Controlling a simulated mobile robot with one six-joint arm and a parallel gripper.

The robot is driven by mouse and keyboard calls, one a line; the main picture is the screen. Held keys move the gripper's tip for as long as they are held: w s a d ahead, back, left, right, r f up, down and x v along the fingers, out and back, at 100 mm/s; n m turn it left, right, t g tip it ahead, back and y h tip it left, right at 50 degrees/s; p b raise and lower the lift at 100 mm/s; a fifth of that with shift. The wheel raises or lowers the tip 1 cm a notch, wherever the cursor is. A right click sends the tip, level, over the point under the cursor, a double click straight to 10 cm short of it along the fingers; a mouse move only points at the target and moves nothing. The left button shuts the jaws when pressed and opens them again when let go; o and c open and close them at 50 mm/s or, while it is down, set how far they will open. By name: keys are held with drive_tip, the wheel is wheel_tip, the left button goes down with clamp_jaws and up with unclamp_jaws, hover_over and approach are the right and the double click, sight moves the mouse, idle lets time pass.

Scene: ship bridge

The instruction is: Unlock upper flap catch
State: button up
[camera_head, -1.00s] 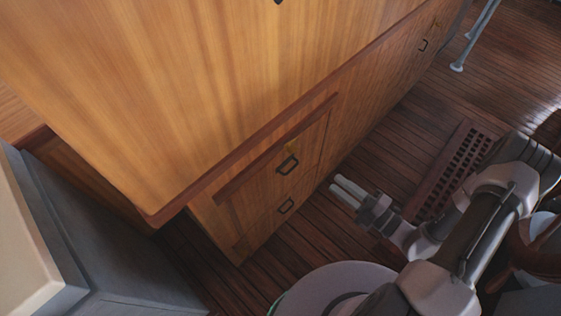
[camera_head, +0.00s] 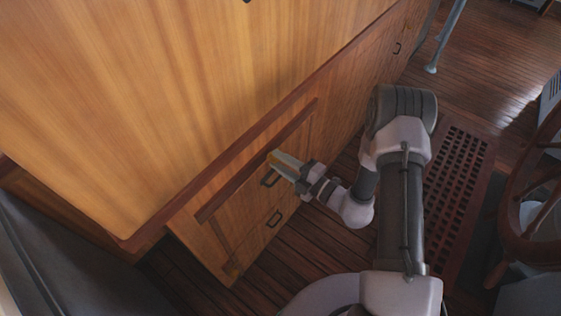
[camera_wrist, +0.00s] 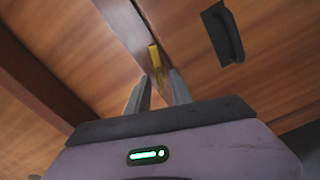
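The upper flap catch is a small brass-yellow piece (camera_head: 273,157) on the dark wooden rail near the top of the cabinet front. In the wrist view the catch (camera_wrist: 156,66) stands out as a narrow yellow bar. My gripper (camera_head: 284,163) is at the catch and partly covers it. In the wrist view my gripper (camera_wrist: 160,84) has its two fingers apart, with the catch's lower end in line with the gap between them. I cannot tell whether either finger touches it.
A dark handle (camera_wrist: 224,34) sits right of the catch in the wrist view. The wooden top (camera_head: 180,100) overhangs at upper left. A floor grating (camera_head: 462,180) and a wooden wheel (camera_head: 515,190) lie to the right.

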clamp_jaws()
drive_tip(key=n, duration=0.4)
unclamp_jaws()
drive_tip(key=p+v, duration=0.4)
drive_tip(key=v, duration=1.3)
drive_tip(key=shift+d, duration=0.2)
